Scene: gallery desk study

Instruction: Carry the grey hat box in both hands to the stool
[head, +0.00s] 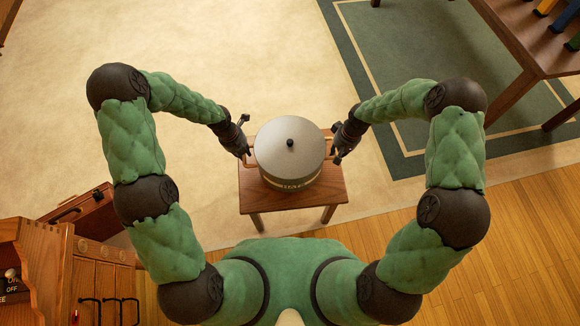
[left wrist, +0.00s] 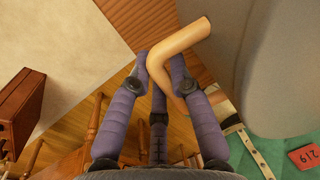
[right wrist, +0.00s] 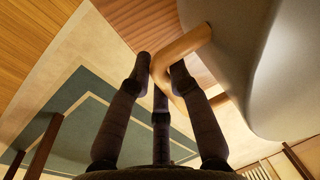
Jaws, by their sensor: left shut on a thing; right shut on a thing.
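The grey hat box (head: 270,158) is round, with a pale lid and a dark knob, and looks upright. It is over the small wooden stool (head: 325,196); whether it rests on the seat or hangs just above it I cannot tell. My left gripper (head: 246,150) is shut on its left tan handle, which shows in the left wrist view (left wrist: 193,38). My right gripper (head: 335,150) is shut on the right handle, seen in the right wrist view (right wrist: 188,43). The box's grey side fills the right of both wrist views. The box hides much of the seat.
A wooden table (head: 535,35) with colourful items stands at the upper right, over a green bordered rug (head: 400,60). A wooden cabinet (head: 90,270) and a reddish-brown case (head: 85,215) are at the lower left. The cream carpet (head: 240,50) beyond the stool is clear.

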